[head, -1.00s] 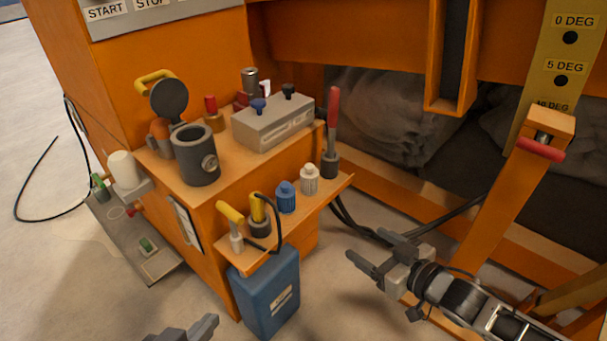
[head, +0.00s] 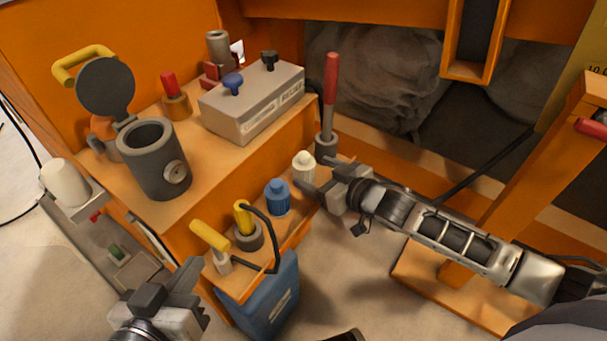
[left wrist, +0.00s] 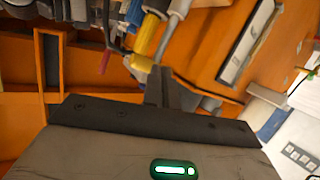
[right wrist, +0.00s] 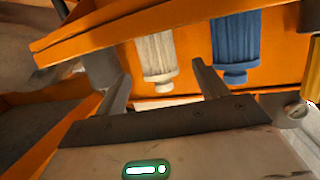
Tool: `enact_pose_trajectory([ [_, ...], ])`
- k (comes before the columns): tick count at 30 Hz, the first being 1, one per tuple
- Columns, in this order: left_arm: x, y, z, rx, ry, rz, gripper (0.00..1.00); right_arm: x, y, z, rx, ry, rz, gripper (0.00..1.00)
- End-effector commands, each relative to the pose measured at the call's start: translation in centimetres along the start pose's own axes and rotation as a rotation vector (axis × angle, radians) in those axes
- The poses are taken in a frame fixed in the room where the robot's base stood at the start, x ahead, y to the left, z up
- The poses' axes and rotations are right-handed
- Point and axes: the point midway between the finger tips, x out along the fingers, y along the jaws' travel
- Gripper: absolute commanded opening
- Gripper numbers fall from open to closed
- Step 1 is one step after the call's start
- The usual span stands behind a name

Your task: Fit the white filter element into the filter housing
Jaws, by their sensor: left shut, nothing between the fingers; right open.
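The white filter element (head: 304,168) stands on the lower orange shelf, beside a blue element (head: 278,199). My right gripper (head: 322,178) is open just to its right in the head view. In the right wrist view the ribbed white element (right wrist: 157,55) shows between and beyond the open fingertips (right wrist: 160,73); I cannot see any contact. The grey filter housing (head: 158,170) stands on the upper shelf, its dark round lid (head: 105,88) swung up and its top open. My left gripper (head: 190,270) is shut and empty, low in front of the bench; its fingers show in the left wrist view (left wrist: 158,78).
A red-handled lever (head: 330,90) rises close behind the white element. Yellow-handled tools (head: 210,235) and a black cable share the lower shelf. A grey box (head: 250,105) stands behind the housing. A pale cylinder (head: 65,183) sits at far left; a blue container (head: 265,300) stands below.

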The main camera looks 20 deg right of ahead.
Motion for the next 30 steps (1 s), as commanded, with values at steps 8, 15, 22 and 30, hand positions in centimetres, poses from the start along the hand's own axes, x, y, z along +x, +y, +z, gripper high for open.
enact_pose_trajectory([
  [8, 0.0, 0.2, -0.1, -0.008, 0.036, 0.013, 0.00, 2.4, 0.0, 0.1, -0.002, 0.002, 0.000, 0.72],
  [15, 0.1, 0.7, -0.3, -0.072, 0.081, 0.051, 0.00, 5.9, 0.1, -0.1, -0.002, 0.002, -0.001, 0.72],
  [22, 0.2, 0.9, -1.4, -0.085, 0.110, 0.064, 0.00, 6.6, 0.0, -0.3, -0.001, 0.000, -0.001, 0.72],
  [30, 0.2, 1.0, -1.5, -0.088, 0.111, 0.063, 0.00, 6.5, 0.1, -0.2, -0.001, 0.000, -0.001, 0.25],
])
